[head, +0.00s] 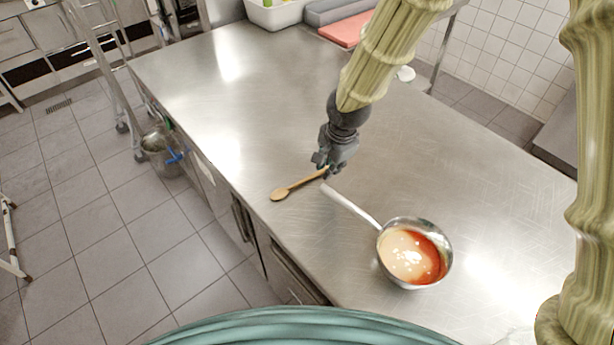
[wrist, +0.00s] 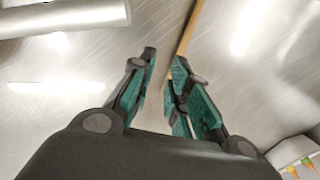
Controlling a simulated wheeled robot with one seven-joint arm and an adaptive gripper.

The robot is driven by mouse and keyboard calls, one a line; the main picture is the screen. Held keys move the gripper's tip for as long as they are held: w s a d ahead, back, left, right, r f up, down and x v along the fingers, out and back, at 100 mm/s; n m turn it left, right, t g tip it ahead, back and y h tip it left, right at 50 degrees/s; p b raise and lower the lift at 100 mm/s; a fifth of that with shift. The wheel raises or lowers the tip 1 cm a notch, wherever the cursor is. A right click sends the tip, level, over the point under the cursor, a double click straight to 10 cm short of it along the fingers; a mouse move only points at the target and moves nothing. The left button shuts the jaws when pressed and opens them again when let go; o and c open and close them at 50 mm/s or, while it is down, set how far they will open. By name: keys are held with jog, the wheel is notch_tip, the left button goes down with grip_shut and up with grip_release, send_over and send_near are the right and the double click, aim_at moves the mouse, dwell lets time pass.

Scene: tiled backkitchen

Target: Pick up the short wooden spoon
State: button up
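The short wooden spoon (head: 283,191) lies on the steel worktop, its bowl toward the left front edge. Its handle runs up and right to my gripper (head: 328,168), whose fingers hide the handle's far end. In the wrist view my gripper (wrist: 165,64) has its two fingers apart, with bare steel showing between them. A stretch of the spoon's handle (wrist: 191,31) shows just beyond the right fingertip and passes behind that finger.
A steel pan (head: 444,269) with reddish-cream contents stands close by. Its pale handle (head: 350,207) points toward my gripper and shows at the wrist view's upper left (wrist: 60,15). A white bin (head: 275,16) and red board (head: 347,31) sit at the back. The worktop's left middle is clear.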

aim_at(323, 171)
jog(key=shift+a, duration=0.3)
jog(key=shift+g, duration=0.3)
jog(key=w+f, duration=0.2)
jog(key=w+f+p, duration=0.1)
jog(key=w+f, duration=0.1)
jog(key=w+a+f, duration=0.1)
jog(key=w+f, duration=0.1)
jog(key=f, duration=0.1)
jog(key=shift+p, duration=0.4)
jog(key=shift+s+r, duration=0.3)
jog(key=shift+s, duration=0.5)
jog(key=shift+s+r, duration=0.2)
jog(key=shift+r, duration=0.05)
jog(key=shift+w+d+f, duration=0.15)
jog(key=shift+w+f, duration=0.25)
jog(key=shift+w, duration=0.1)
jog(key=shift+c, duration=0.7)
grip_shut()
jog(key=shift+s+r, duration=0.1)
jog(key=shift+s, duration=0.05)
